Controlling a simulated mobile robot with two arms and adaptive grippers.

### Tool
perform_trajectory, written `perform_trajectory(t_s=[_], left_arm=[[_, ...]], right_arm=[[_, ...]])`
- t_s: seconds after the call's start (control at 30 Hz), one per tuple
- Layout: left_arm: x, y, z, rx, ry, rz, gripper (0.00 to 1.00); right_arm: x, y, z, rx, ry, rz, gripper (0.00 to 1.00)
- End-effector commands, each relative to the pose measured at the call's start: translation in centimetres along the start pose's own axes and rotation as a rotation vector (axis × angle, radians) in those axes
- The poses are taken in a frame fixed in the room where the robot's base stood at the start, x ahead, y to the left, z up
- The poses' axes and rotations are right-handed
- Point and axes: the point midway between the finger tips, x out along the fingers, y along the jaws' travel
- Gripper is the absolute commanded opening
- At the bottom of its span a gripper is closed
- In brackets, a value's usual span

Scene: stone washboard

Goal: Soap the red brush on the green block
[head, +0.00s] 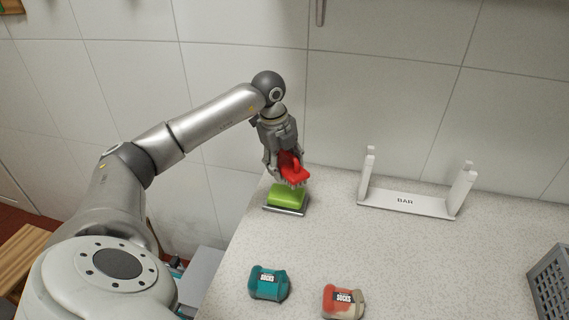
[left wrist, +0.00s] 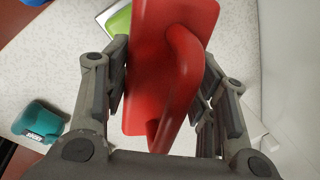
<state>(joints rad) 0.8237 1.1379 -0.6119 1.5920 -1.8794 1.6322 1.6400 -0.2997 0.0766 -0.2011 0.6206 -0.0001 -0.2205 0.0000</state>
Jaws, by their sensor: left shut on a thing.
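The red brush (head: 292,168) is held in my left gripper (head: 283,160), which is shut on it, with the bristles pointing down. The green block (head: 288,196) lies on a grey metal dish (head: 286,210) at the back left of the counter. The brush is right above the block; I cannot tell whether the bristles touch it. In the left wrist view the red brush (left wrist: 165,65) fills the middle between the fingers, and part of the green block (left wrist: 119,24) shows behind it at the top. My right gripper is not in view.
A teal socks bundle (head: 268,284) and a red and beige socks bundle (head: 343,301) lie at the counter's front. A white stand marked BAR (head: 405,201) is right of the block. A grey basket (head: 553,285) stands at the right edge. The counter's middle is clear.

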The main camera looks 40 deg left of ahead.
Motion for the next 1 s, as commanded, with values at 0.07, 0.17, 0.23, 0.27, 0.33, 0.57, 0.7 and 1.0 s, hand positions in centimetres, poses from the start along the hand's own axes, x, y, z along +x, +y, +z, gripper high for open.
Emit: perform_trajectory(t_s=[0.07, 0.17, 0.23, 0.27, 0.33, 0.57, 0.7, 1.0], left_arm=[[0.6, 0.1, 0.0, 0.000, 0.000, 0.000, 0.33], [1.4, 0.3, 0.0, 0.000, 0.000, 0.001, 0.33], [2.1, 0.5, 0.0, 0.000, 0.000, 0.001, 0.33], [2.4, 0.5, 0.0, 0.000, 0.000, 0.001, 0.33], [3.2, 0.7, 0.0, 0.001, 0.000, 0.002, 0.33], [5.3, 1.1, 0.0, 0.001, 0.000, 0.001, 0.33], [5.7, 1.2, 0.0, 0.000, 0.000, 0.000, 0.33], [5.7, 1.2, 0.0, 0.001, 0.000, 0.000, 0.33]], right_arm=[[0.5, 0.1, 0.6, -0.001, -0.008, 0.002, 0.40], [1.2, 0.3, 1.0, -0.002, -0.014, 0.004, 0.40], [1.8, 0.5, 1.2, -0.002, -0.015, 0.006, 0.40], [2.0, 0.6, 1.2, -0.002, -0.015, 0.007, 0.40], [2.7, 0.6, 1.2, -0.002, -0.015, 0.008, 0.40], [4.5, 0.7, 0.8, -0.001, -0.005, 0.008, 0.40], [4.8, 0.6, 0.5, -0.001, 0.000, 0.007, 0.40], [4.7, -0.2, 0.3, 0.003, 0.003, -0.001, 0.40]])
